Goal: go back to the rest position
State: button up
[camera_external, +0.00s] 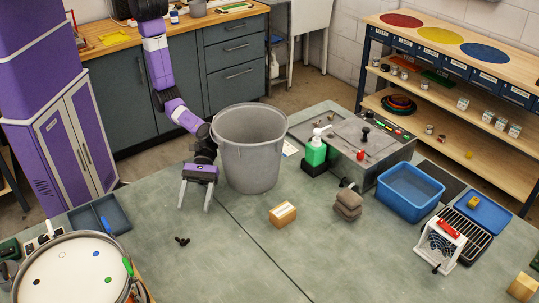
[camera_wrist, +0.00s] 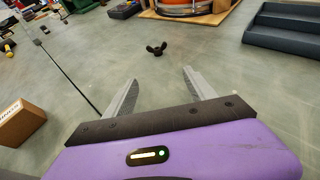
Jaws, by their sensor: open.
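My gripper (camera_external: 195,195) is open and empty. It hangs low over the bench (camera_external: 240,265), beside and to the left of the large grey bin (camera_external: 250,160). In the wrist view its two fingers (camera_wrist: 158,92) are spread wide with nothing between them. A small black wing-shaped part (camera_external: 182,241) lies on the bench in front of the gripper; it also shows in the wrist view (camera_wrist: 157,49), beyond the fingertips.
A green bottle (camera_external: 316,152) is behind. A drum (camera_external: 75,272) and a dark tray (camera_external: 100,215) are at left. The front middle is clear.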

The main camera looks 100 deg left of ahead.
jog(key=shift+a, duration=0.8)
